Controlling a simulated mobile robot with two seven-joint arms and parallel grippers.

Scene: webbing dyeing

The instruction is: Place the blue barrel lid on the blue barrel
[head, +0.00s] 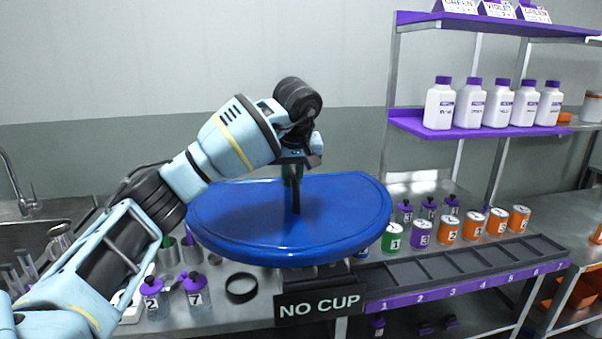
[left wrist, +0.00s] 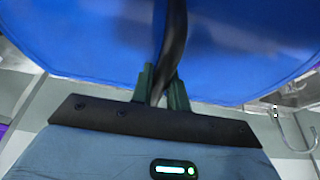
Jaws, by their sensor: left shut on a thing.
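The blue barrel lid (head: 340,215) is a large round disc held up in the air in the middle of the head view. My left gripper (head: 293,178) comes down above it and is shut on its dark handle. In the left wrist view the two dark green fingers of my left gripper (left wrist: 162,88) close around the dark handle, and the blue lid (left wrist: 85,35) fills the top. The lid looks slightly tilted in the head view. The blue barrel does not show in either view. My right gripper is not in view.
Several labelled cans and bottles stand there. Shelves (head: 480,124) with white bottles rise at right. A sink (head: 30,232) is at left.

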